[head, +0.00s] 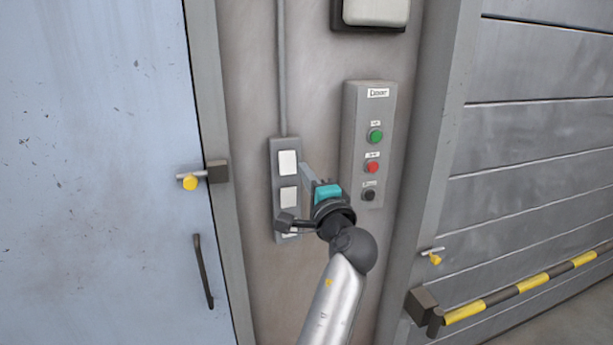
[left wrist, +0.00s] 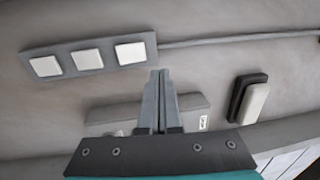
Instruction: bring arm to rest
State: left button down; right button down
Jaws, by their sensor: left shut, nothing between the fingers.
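My left gripper (head: 305,172) is raised in front of the wall in the head view, between a grey switch plate and a grey button box. Its fingers (left wrist: 159,100) are together and empty in the left wrist view. The switch plate (head: 272,152) has white rocker switches, and the lowest is partly covered by my wrist; the plate also shows at the upper left of the left wrist view (left wrist: 107,58). I cannot tell whether the fingertips touch the wall or plate. My right gripper is in neither view.
The button box (head: 355,105) carries green (head: 375,136), red (head: 372,167) and black (head: 369,195) buttons. A blue door (head: 95,120) with a latch and dark handle is at left. A grey slatted door (head: 540,130) and a yellow-black striped bar (head: 500,302) are at right.

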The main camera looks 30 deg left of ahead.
pick_arm(q)
jog(key=shift+d, duration=0.1)
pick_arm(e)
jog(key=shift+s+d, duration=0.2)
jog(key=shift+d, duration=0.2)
